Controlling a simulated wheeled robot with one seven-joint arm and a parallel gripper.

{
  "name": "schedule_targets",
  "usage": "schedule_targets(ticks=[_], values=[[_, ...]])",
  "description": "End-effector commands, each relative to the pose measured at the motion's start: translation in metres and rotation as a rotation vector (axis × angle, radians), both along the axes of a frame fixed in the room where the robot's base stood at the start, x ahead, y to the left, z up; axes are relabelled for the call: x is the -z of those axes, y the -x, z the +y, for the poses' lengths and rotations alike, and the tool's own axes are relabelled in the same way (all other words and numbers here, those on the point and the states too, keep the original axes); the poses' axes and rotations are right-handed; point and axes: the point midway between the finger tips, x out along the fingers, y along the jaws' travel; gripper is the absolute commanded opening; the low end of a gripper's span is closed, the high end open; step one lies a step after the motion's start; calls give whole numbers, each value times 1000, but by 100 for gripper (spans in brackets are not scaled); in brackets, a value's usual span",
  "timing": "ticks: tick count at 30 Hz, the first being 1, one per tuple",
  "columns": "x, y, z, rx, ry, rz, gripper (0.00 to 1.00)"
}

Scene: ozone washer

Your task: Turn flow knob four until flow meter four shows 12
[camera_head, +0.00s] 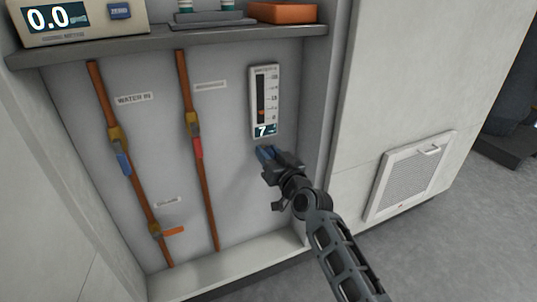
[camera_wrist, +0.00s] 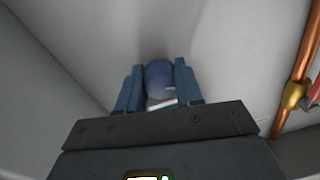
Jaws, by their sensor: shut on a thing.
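The flow meter (camera_head: 264,100) is a white upright panel with a dark scale tube on the cabinet's back wall. Its small display reads 7, and any label giving its number is too small to read. My gripper (camera_head: 266,153) is just below the meter, at the wall. In the wrist view my gripper (camera_wrist: 159,85) is shut on a round blue knob (camera_wrist: 159,77), with one blue finger on each side. A white mark shows on the knob's near side. In the head view the knob is hidden by the gripper.
Two copper pipes stand to the left, one with a blue-handled valve (camera_head: 120,150), the other with a red-handled valve (camera_head: 195,135). A shelf (camera_head: 180,42) above holds a meter reading 0.0 (camera_head: 80,18). A vented panel (camera_head: 410,175) is right.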

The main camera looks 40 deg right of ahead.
Motion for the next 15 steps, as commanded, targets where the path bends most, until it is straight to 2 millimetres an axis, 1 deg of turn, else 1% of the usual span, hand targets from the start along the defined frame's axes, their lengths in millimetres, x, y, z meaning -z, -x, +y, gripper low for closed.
schedule_targets(ticks=[15], values=[[0,0,1,-3,-457,-140,5]])
